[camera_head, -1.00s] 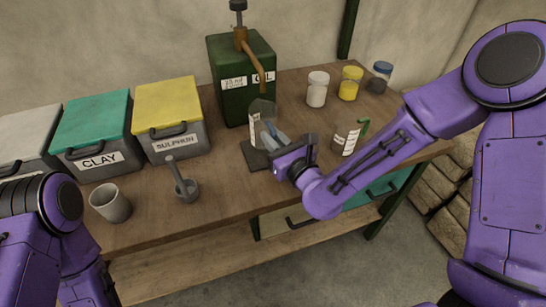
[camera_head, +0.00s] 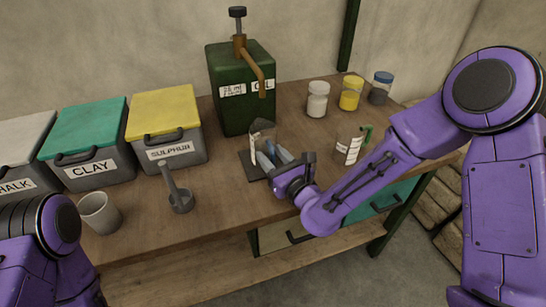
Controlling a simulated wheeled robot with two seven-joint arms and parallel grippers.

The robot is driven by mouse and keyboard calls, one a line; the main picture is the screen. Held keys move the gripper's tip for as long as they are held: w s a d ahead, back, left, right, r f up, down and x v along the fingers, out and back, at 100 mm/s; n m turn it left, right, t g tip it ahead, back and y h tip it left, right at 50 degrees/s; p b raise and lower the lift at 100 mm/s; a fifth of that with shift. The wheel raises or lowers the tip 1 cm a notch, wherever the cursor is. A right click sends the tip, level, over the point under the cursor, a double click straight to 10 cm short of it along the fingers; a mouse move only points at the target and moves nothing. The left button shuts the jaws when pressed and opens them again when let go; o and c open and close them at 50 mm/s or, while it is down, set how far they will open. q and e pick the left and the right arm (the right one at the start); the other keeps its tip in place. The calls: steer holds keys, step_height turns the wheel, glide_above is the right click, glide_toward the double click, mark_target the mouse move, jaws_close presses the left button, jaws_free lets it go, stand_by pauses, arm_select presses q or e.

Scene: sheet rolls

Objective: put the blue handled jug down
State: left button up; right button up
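The blue handled jug (camera_head: 254,146) is a small grey jug with a white label. It stands upright, apparently on the dark square pad (camera_head: 252,172) under the pump spout. Its blue handle (camera_head: 269,148) faces my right gripper. My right gripper (camera_head: 273,158) is at the handle, its two fingers spread apart on either side of it; the fingers partly hide the handle and the jug's lower part. I cannot tell whether a finger touches it. My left arm shows at the lower left, but its gripper is out of view.
A green oil can with pump (camera_head: 236,112) stands behind the jug. A green handled jug (camera_head: 350,150) is to the right. Three jars, including a yellow one (camera_head: 350,95), stand at the back right. A mortar with pestle (camera_head: 181,198), a cup (camera_head: 99,212) and labelled bins (camera_head: 165,135) are left.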

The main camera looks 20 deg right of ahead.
steer(key=shift+r, duration=0.15)
steer(key=v, duration=0.6)
steer(key=shift+s+r, duration=0.15)
steer(key=shift+r, duration=0.05)
steer(key=shift+p+v, duration=2.9)
steer(key=shift+p, duration=0.55)
